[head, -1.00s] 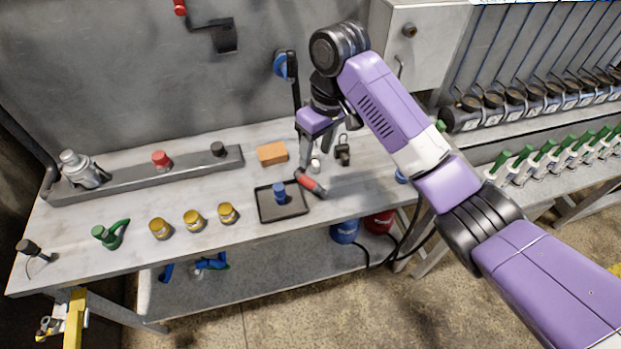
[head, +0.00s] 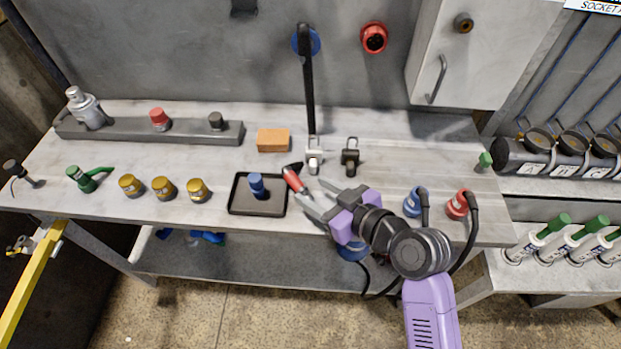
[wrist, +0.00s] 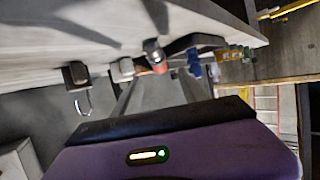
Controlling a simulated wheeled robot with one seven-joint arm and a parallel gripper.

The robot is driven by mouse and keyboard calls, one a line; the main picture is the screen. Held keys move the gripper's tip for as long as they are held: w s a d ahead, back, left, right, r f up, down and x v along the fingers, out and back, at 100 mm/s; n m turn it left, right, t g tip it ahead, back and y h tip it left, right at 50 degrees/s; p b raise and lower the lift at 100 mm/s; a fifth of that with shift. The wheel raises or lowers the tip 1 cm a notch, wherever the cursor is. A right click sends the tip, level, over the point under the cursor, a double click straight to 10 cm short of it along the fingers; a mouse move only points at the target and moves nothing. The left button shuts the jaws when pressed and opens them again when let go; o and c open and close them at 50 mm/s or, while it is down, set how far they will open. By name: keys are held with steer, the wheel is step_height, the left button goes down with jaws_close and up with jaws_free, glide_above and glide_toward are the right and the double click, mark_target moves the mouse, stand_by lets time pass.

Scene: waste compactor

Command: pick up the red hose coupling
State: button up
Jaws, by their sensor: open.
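The red hose coupling (head: 457,206) stands at the right front of the workbench, with a black hose (head: 473,230) looping from its top over the bench edge. A similar blue coupling (head: 413,205) stands just left of it. My gripper (head: 312,198) is open and empty, low at the front edge of the bench, well left of the red coupling. Its fingers point left, towards a red-handled tool with a black end (head: 294,180). In the wrist view, the gripper (wrist: 160,88) has this red tool (wrist: 158,65) ahead of it. I cannot make out the red coupling there.
A black tray (head: 238,202) holding a blue piece (head: 257,186) is left of the tool. White (head: 314,158) and black (head: 350,160) fittings stand behind, by an orange block (head: 273,140). Several yellow-topped jars (head: 164,188) are further left. The bench behind the couplings is clear.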

mark_target(294, 178)
steer(key=shift+w+f, duration=0.1)
steer(key=shift+w, duration=0.1)
steer(key=x, duration=0.2)
steer(key=p+x, duration=0.1)
steer(key=x, duration=0.3)
steer(key=shift+a+r, duration=0.15)
steer(key=shift+r, duration=0.25)
steer(key=shift+w+a+f, duration=0.3)
steer(key=shift+w+a, duration=0.1)
steer(key=shift+w, duration=0.05)
steer(key=shift+c, duration=0.4)
jaws_close()
